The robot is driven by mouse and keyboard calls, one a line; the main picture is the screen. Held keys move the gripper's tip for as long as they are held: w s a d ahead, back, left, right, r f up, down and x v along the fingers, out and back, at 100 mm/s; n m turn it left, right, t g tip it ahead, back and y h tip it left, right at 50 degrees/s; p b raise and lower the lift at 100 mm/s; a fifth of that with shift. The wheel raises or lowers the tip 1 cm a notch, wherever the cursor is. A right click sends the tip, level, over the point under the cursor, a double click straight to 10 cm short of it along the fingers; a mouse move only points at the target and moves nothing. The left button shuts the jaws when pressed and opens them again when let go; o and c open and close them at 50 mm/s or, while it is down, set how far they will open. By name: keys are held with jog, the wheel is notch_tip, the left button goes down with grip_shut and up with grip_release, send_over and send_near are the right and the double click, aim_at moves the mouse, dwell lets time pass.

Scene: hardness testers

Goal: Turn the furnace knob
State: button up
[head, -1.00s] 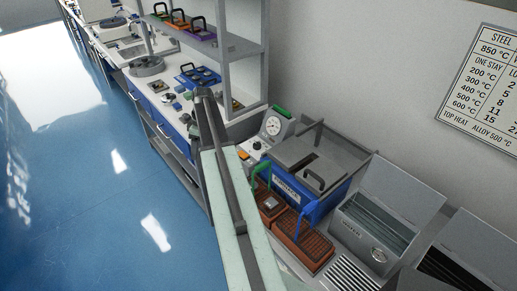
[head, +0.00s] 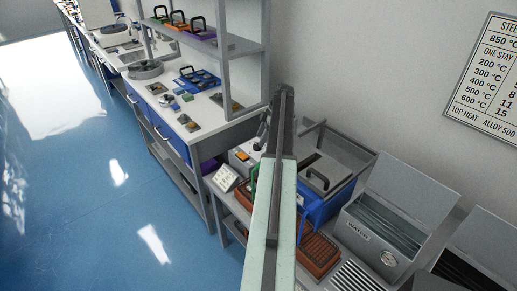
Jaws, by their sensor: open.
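A grey-white unit (head: 241,155) with a small orange button stands on the bench in the head view, at the near end of the shelving. Its dial and black knob, visible earlier, are now mostly hidden behind my arm; I cannot tell for certain that this unit is the furnace. My gripper (head: 262,131) shows only as a small dark shape left of my arm, just above the unit's front. It is open, with no object seen in it. Whether it touches the knob cannot be told.
A blue box (head: 317,207) with a grey handled lid stands right of my arm. An orange-brown tray (head: 317,254) is in front. A grey WATER box (head: 385,232) stands open further right. A white tilted card (head: 225,178) is at left. The blue floor (head: 90,200) is clear.

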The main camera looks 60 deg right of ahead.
aim_at(257, 147)
jog(key=b+x, duration=0.2)
jog(key=x, duration=0.2)
jog(key=shift+r, duration=0.1)
jog(key=c, duration=1.2)
jog(key=shift+a, duration=0.1)
grip_shut()
